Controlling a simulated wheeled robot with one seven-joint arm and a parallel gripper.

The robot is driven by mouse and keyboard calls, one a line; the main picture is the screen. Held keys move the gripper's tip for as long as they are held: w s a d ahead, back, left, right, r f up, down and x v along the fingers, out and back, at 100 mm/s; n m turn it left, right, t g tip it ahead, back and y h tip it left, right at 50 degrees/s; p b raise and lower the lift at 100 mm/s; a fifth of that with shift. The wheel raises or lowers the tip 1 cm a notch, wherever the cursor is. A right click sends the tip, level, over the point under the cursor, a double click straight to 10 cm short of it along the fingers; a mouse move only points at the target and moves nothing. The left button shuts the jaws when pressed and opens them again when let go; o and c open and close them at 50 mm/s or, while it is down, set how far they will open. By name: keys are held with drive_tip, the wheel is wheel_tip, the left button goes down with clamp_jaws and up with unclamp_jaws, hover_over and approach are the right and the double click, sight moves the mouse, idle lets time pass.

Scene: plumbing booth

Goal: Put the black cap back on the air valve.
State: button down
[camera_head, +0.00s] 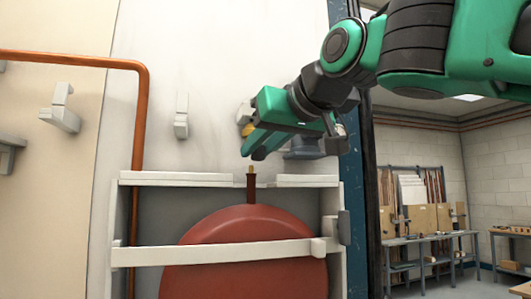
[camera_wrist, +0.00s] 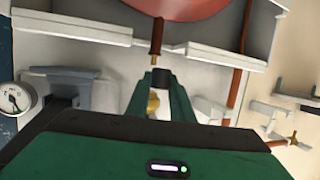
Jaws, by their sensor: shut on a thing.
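The air valve (camera_head: 251,183) is a thin dark red-brown stem with a brass tip, upright on top of the round red vessel (camera_head: 245,226). It also shows in the wrist view (camera_wrist: 157,38), above my fingertips in the picture. My gripper (camera_head: 252,154) is just above the brass tip in the head view. In the wrist view its green fingers (camera_wrist: 160,88) are shut on the small black cap (camera_wrist: 161,76). The cap appears close to the brass tip but apart from it, slightly to its right. In the head view the fingers hide the cap.
A white frame (camera_head: 175,178) surrounds the vessel, with a gap in its top ledge around the valve. A copper pipe (camera_head: 140,120) runs down at the left. A pressure gauge (camera_wrist: 14,98) and grey shelf (camera_wrist: 72,85) are on the wall. A brass fitting (camera_wrist: 153,103) shows between my fingers.

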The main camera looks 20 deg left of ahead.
drive_tip(key=shift+w+a, duration=0.55)
drive_tip(key=shift+w, duration=0.35)
drive_tip(key=shift+w+a, duration=0.6)
drive_tip(key=shift+w, duration=0.3)
drive_tip(key=shift+w+a, duration=0.55)
drive_tip(key=shift+w, duration=0.35)
drive_tip(key=shift+f, duration=0.1)
